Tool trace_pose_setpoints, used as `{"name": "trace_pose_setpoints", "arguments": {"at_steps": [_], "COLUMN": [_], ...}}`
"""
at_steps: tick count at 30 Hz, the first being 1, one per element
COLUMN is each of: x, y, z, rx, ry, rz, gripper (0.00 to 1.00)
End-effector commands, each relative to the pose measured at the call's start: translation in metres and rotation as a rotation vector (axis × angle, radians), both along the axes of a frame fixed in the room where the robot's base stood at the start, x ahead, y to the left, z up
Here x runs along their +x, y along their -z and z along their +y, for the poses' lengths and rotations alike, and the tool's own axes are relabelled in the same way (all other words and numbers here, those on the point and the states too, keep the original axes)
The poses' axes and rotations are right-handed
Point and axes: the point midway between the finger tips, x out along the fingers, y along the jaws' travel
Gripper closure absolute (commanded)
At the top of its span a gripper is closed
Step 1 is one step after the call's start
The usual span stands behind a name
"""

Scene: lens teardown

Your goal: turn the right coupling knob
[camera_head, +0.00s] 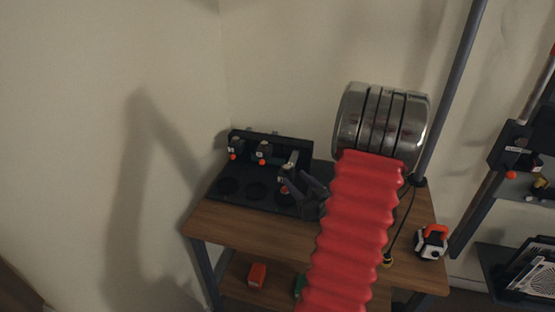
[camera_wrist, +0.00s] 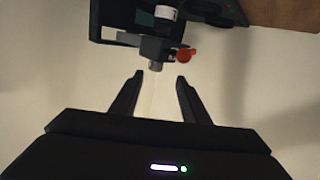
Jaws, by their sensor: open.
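A black fixture (camera_head: 272,137) stands on the wooden table in the head view, with three coupling units in a row, each with an orange tip. The right coupling knob (camera_head: 284,190) shows its orange end just beside my gripper (camera_head: 298,184), which partly hides that unit. In the wrist view, the orange knob (camera_wrist: 185,55) sits on a dark coupling with a grey metal cylinder (camera_wrist: 155,66). My gripper (camera_wrist: 160,77) is open and empty there. Its fingertips are apart from the knob, which appears just above the right finger.
The wooden table (camera_head: 240,223) has bare room at its front left. My red arm sleeve covers its middle. A grey post (camera_head: 450,90) rises behind. A red box (camera_head: 257,274) lies on the lower shelf.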

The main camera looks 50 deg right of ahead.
Motion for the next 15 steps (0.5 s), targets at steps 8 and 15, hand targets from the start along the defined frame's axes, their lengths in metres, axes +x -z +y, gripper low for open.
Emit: {"name": "trace_pose_setpoints", "arguments": {"at_steps": [8, 15], "x": [-0.027, -0.029], "y": [0.006, 0.006], "z": [-0.005, -0.006], "rx": [0.024, 0.023], "ry": [-0.001, 0.004], "rz": [-0.098, -0.098], "gripper": [0.58, 0.58]}}
